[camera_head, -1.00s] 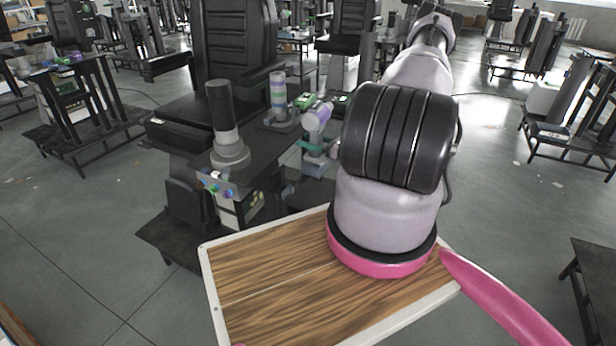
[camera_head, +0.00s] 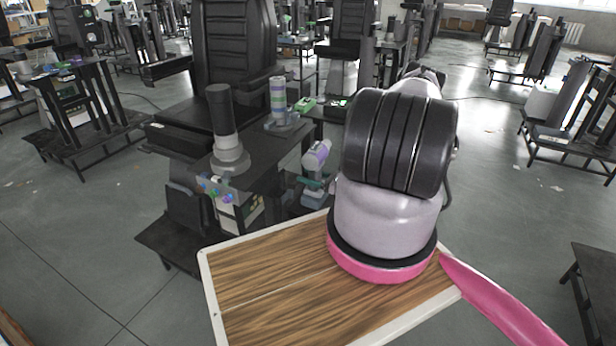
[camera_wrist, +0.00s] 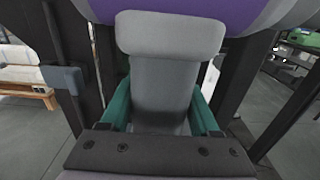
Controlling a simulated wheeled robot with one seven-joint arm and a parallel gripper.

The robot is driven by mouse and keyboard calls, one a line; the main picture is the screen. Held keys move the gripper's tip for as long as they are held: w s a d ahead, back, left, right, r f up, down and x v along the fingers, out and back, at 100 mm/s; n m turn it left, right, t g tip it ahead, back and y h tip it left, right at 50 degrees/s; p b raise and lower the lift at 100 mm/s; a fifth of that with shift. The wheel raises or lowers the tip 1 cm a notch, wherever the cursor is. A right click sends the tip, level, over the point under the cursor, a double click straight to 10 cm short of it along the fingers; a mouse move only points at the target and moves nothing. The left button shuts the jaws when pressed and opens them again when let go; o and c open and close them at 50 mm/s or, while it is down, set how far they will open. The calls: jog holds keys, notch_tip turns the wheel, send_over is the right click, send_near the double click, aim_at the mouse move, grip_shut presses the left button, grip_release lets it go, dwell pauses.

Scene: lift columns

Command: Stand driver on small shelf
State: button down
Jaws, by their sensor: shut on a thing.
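My gripper (camera_head: 314,188) is in the middle of the head view, below a purple wrist part and beside the dark table. It is small there and partly hidden by my arm. In the wrist view two teal fingers (camera_wrist: 161,110) stand on both sides of a grey, round-cornered piece (camera_wrist: 168,75). I take this piece as the driver; its lower end is hidden behind a dark bolted bar. The dark shelf (camera_head: 262,148) is left of my gripper, in front of a black seat column. I cannot tell whether the driver touches it.
A green item (camera_head: 305,104) lies behind. Dark posts are close around the gripper in the wrist view.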

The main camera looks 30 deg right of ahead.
jog(key=shift+c, duration=0.6)
grip_release()
jog(key=shift+f, duration=0.1)
jog(key=shift+s+d+r, duration=0.2)
jog(key=v, duration=1.1)
jog(key=shift+s, duration=0.2)
jog(key=shift+d, duration=0.2)
